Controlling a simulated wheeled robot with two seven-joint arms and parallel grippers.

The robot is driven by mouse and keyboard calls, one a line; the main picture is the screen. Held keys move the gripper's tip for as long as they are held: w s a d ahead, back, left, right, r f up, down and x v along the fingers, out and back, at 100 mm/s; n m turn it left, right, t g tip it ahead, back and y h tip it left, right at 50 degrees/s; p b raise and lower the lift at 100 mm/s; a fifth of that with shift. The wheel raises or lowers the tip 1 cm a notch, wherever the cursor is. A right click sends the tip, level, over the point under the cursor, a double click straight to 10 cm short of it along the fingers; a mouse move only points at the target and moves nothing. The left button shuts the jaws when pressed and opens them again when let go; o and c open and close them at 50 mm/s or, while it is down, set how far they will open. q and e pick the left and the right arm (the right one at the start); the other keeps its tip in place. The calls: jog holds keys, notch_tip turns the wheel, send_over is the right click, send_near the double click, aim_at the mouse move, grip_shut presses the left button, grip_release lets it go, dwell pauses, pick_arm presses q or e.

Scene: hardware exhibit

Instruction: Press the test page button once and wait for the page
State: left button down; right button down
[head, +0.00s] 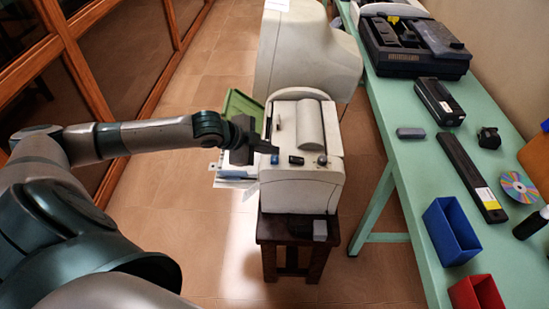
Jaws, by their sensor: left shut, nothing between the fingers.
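A beige printer (299,184) stands on a small dark wooden stool (310,234). On its top front edge are a small blue button (275,158), a dark panel piece (296,160) and a grey knob (323,160). I cannot read any label, so I cannot tell which control is the test page button. My left gripper (265,146) is shut and empty, with its tips over the printer's left front edge, close to the blue button. I cannot tell whether they touch it. My right gripper is not in view.
A green flap (239,106) and pale sheets (232,178) show at the printer's left side. A large beige machine (305,58) stands behind. A green table (414,160) on the right holds a blue bin (451,232), a red bin (476,294) and dark devices. Floor at left is clear.

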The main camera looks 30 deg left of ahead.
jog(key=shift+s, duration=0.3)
pick_arm(q)
jog(key=shift+f, duration=0.35)
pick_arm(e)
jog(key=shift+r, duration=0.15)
pick_arm(q)
jog(key=shift+f, duration=0.1)
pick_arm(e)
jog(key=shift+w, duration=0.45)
